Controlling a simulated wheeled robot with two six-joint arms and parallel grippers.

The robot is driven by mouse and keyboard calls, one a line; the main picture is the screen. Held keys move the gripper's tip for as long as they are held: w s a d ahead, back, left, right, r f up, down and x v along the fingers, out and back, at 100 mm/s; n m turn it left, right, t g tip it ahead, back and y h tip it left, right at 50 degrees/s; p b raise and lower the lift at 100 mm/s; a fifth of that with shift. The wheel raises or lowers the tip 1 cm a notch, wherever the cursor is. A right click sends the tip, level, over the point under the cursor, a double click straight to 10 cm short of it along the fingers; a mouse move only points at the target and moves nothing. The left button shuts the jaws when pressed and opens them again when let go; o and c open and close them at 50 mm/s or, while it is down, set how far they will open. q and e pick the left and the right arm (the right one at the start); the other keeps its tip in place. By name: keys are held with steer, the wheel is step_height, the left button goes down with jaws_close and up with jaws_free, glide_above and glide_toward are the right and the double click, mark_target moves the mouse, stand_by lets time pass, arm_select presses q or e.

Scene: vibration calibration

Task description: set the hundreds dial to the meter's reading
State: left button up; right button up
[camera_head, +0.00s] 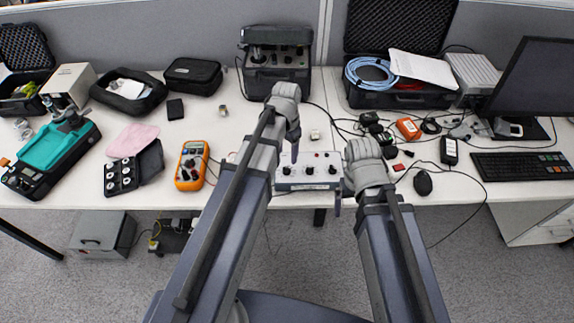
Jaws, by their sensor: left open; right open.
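A white box with several black dials (322,182) sits at the table's front edge, in the middle. Its left part is partly hidden by my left arm. Which dial is the hundreds dial is too small to tell. An orange multimeter (190,166) lies to the left of the box; its display is too small to read. My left gripper (294,155) points down over the left part of the dial box and is open. My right gripper (338,203) is open at the box's right front corner. Whether either touches the box cannot be told.
A black case of gear (268,80) stands behind my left gripper. A computer mouse (423,184), a keyboard (520,165) and an orange device (408,129) lie to the right, with cables between. A teal device (55,148) stands at the far left.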

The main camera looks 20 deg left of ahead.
mark_target(287, 168)
arm_select(q)
step_height(287, 168, down, 7)
steer(key=b, duration=0.6)
steer(key=shift+b, duration=0.3)
jaws_close()
